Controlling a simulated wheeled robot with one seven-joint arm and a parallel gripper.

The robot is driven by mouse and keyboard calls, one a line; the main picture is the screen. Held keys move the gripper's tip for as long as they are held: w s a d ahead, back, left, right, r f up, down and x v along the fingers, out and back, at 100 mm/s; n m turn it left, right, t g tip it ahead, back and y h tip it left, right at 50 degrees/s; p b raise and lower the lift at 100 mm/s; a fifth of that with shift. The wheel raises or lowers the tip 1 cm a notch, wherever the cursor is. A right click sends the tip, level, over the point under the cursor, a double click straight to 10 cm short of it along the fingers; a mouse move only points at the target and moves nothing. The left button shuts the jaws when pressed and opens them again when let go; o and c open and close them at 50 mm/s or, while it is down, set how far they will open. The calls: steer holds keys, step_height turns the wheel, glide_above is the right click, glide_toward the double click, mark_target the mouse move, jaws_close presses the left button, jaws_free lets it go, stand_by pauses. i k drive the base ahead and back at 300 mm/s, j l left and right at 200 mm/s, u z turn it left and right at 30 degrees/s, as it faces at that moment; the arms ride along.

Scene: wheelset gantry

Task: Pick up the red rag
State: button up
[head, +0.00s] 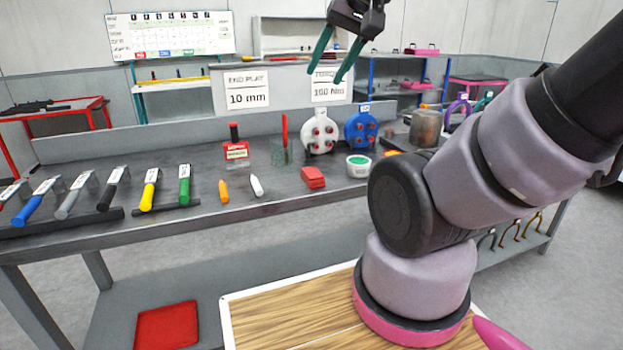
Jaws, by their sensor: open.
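The red rag (313,177) looks like a small folded red pad. It lies on the grey workbench (290,196), right of the white marker and left of a round tin. My gripper (325,75) is at the top of the view, with two teal fingers pointing down and spread apart. It is open and empty, and it appears well above the bench, in front of the printed signs. Nothing covers the rag in this view.
An orange marker (223,191) and a white marker (257,186) lie left of the rag. A white-green tin (358,166) stands at its right. White (319,133) and blue (361,129) discs stand behind. Several colored-handled tools line the left. My arm fills the right side.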

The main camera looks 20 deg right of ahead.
mark_target(313, 179)
steer(key=z, duration=4.3)
steer(key=u, duration=3.75)
steer(key=i+j+u, duration=0.15)
steer(key=i+j+z, duration=0.2)
steer(key=i+j, duration=0.1)
